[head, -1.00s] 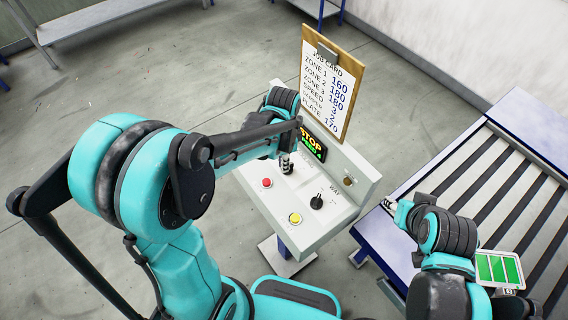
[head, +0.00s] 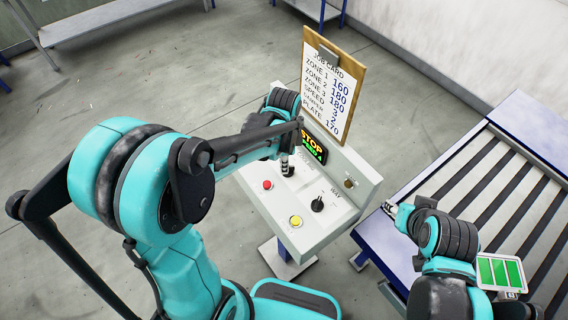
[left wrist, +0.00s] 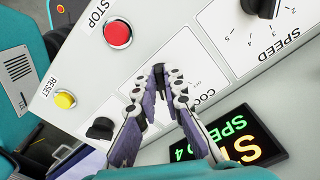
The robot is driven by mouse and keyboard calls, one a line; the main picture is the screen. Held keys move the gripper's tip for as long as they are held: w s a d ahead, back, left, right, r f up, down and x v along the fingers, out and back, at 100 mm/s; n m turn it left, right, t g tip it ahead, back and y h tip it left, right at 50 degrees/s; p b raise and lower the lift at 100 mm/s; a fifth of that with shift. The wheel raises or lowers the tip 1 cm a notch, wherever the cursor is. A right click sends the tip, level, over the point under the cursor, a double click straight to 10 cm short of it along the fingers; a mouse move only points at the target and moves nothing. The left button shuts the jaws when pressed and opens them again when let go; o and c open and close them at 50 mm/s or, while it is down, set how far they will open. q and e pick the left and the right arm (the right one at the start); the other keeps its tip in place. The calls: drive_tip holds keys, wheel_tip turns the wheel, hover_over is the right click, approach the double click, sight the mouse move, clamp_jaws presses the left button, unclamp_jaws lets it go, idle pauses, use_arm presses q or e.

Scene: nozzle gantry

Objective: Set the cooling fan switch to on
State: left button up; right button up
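The cooling fan switch panel, with a white label reading "COO…" (left wrist: 193,65), is on the sloped control box (head: 262,203). A black knob (head: 288,171) there is largely hidden by my left gripper. My left gripper (head: 285,157) points down at it. In the left wrist view its fingertips (left wrist: 166,72) are close together over the label, with something dark between them. I cannot tell whether they grip it or which way the switch points. My right gripper (head: 390,209) is at the right, away from the box; its fingers are too small to read.
A red STOP button (left wrist: 118,33), a yellow RESET button (left wrist: 65,100) and another black knob (head: 317,204) are on the same box. A SPEED dial (left wrist: 262,7) and a lit display (left wrist: 240,135) are near the gripper. A job card (head: 331,85) stands behind; a roller conveyor (head: 500,190) is right.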

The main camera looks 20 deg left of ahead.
use_arm(q)
drive_tip(key=o, duration=0.4)
drive_tip(key=shift+r, duration=0.1)
wheel_tip(320, 180, up, 12)
drive_tip(key=shift+f, duration=0.1)
